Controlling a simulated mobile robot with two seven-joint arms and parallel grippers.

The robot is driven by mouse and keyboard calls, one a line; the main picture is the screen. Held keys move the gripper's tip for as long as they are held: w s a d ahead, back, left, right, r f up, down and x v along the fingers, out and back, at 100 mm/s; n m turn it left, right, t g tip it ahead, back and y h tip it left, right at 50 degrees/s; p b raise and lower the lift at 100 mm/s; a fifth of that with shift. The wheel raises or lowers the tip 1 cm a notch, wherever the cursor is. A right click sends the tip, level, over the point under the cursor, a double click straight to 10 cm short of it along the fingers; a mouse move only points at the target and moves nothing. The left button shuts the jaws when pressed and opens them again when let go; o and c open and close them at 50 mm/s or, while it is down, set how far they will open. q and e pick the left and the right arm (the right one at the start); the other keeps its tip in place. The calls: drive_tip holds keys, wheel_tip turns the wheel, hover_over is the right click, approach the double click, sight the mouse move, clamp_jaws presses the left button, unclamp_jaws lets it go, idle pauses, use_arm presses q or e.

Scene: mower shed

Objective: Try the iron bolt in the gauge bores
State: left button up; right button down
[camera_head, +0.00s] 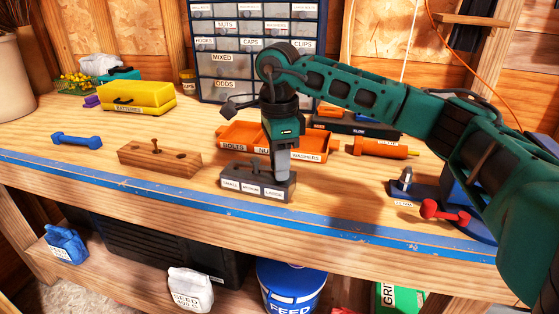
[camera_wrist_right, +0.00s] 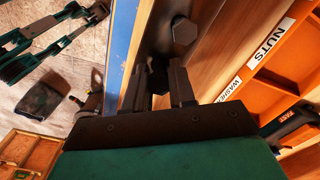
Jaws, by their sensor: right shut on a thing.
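The dark grey gauge block (camera_head: 236,184), labelled small, medium and large, sits near the bench's front edge. My right gripper (camera_head: 281,174) points down at its right, large end. In the wrist view the right gripper (camera_wrist_right: 168,92) is shut on a dark hex-headed bolt (camera_wrist_right: 158,74). The fingers hide its shank in the head view, so I cannot tell how deep it sits.
An orange tray (camera_head: 318,147) lies close behind the gripper. A blue dumbbell-shaped piece (camera_head: 77,140) lies at left. A red-handled item (camera_head: 443,212) is at right.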

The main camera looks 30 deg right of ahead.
drive_tip(key=shift+f, duration=0.15)
drive_tip(key=c, duration=0.8)
unclamp_jaws()
drive_tip(key=shift+c, duration=0.2)
